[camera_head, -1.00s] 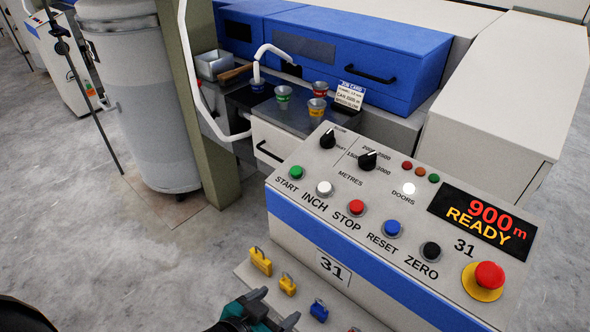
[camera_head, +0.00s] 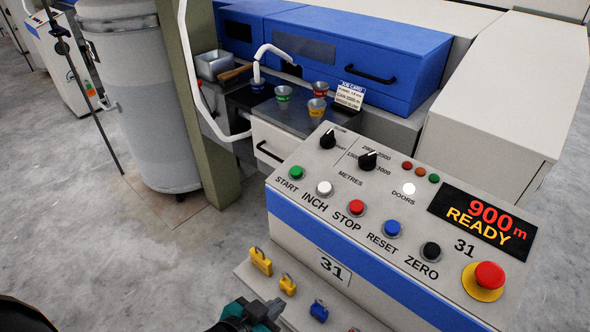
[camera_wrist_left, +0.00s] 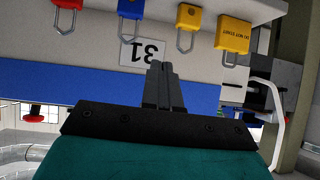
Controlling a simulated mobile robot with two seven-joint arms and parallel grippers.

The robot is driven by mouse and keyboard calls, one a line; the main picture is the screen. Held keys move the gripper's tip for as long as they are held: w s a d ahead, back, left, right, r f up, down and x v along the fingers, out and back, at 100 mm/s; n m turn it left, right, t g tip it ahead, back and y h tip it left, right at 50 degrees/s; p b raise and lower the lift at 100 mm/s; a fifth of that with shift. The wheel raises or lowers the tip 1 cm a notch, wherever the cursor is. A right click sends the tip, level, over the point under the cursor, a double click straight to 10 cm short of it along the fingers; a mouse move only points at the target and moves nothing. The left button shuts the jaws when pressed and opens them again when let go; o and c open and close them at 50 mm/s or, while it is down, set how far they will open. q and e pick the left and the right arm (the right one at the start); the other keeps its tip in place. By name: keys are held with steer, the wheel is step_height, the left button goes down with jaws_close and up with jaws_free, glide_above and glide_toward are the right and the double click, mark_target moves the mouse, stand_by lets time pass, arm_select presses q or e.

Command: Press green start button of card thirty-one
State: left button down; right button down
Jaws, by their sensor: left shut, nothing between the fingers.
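The green start button (camera_head: 296,173) sits at the left end of the button row on the sloping control panel (camera_head: 330,208) of card thirty-one. The word START is printed below it. The display (camera_head: 484,223) reads 900 m READY. My left gripper (camera_head: 268,311) is at the bottom of the head view, below and in front of the panel, apart from the button. In the left wrist view its fingers (camera_wrist_left: 162,86) are shut with nothing between them, in front of the number plate 31 (camera_wrist_left: 142,54). The button is not in the wrist view. My right gripper is not in view.
White, red, blue and black buttons follow the green one, then a red emergency stop (camera_head: 488,276). A ledge below holds padlocks, including a yellow one (camera_head: 261,262). A green post (camera_head: 205,120) and large can (camera_head: 140,110) stand left. Floor at left is clear.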

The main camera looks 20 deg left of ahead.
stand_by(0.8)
arm_select(q)
steer(key=w+r+m+t+h+b, duration=0.2)
steer(key=w+r+m+h, duration=0.4)
steer(key=w+r+m, duration=0.65)
steer(key=w+r+m+t+h+b, duration=0.25)
steer(key=w+r+m+h, duration=0.4)
steer(key=m, duration=1.15)
steer(key=w+a+r+m+g+y+b, duration=0.2)
steer(key=a+m+y, duration=0.1)
steer(key=m, duration=0.7)
steer(key=w+a+r+m+g+y+b, duration=0.1)
steer(key=w+a+r+m+g+y, duration=0.1)
steer(key=a+m, duration=0.4)
steer(key=r+m+g+y, duration=0.1)
steer(key=m+y, duration=0.1)
steer(key=m, duration=0.2)
steer(key=shift+w+a+r+g+b, duration=0.2)
steer(key=shift+a+g+b, duration=0.1)
steer(key=shift+g+b, duration=0.1)
steer(key=shift+m+y, duration=0.25)
